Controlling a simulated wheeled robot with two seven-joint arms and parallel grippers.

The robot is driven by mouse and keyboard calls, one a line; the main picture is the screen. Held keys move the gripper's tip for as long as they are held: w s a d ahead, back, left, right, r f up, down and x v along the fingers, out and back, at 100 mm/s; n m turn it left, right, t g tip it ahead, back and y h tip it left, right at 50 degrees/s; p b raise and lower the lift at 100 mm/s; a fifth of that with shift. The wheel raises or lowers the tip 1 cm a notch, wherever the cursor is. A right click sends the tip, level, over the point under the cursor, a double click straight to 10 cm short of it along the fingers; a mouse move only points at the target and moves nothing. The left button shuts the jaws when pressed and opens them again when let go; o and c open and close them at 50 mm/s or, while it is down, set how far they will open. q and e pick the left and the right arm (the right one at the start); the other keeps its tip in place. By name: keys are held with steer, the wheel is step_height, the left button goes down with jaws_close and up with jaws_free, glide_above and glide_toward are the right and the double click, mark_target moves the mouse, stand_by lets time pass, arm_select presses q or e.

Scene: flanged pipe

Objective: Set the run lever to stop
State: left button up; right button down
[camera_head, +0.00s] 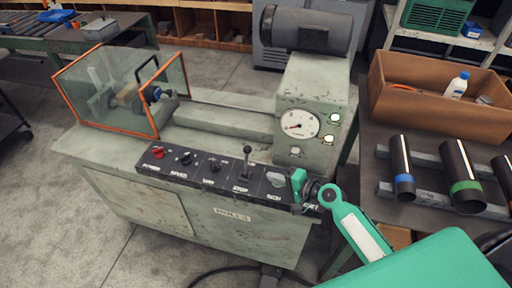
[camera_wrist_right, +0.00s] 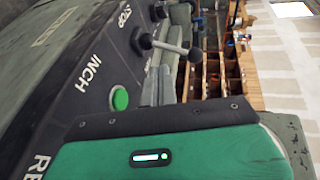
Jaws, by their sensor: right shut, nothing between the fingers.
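The lever (camera_head: 246,160) stands up from the dark sloped control panel (camera_head: 228,176), with a round dark knob on top. In the right wrist view the lever (camera_wrist_right: 172,47) sticks out beside the lettering STOP, and its ball end is clear of any finger. My right gripper (camera_head: 299,184) is shut and empty over the right end of the panel, to the right of the lever and apart from it. Its green body fills the bottom of the wrist view. My left gripper is not in view.
A green button (camera_wrist_right: 120,98) lies by the lettering INCH. A red button (camera_head: 157,153) and dark knobs (camera_head: 185,158) line the panel's left part. A gauge (camera_head: 300,124) stands behind the panel. Pipes (camera_head: 460,178) lie on the bench at right.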

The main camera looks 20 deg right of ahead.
mark_target(246, 161)
steer(key=w+d+m, duration=0.1)
steer(key=w, duration=0.1)
steer(key=w+d+r+m+t, duration=0.1)
steer(key=w+d+m, duration=0.1)
steer(key=w+d+r+m+t+h, duration=0.1)
steer(key=shift+w+d+r, duration=0.1)
steer(key=shift+w+d, duration=0.3)
steer(key=shift+d+r+m, duration=0.1)
steer(key=shift+d+m, duration=0.1)
steer(key=shift+m, duration=0.1)
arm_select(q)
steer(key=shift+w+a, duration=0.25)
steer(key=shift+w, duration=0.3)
arm_select(e)
steer(key=shift+w+a, duration=0.1)
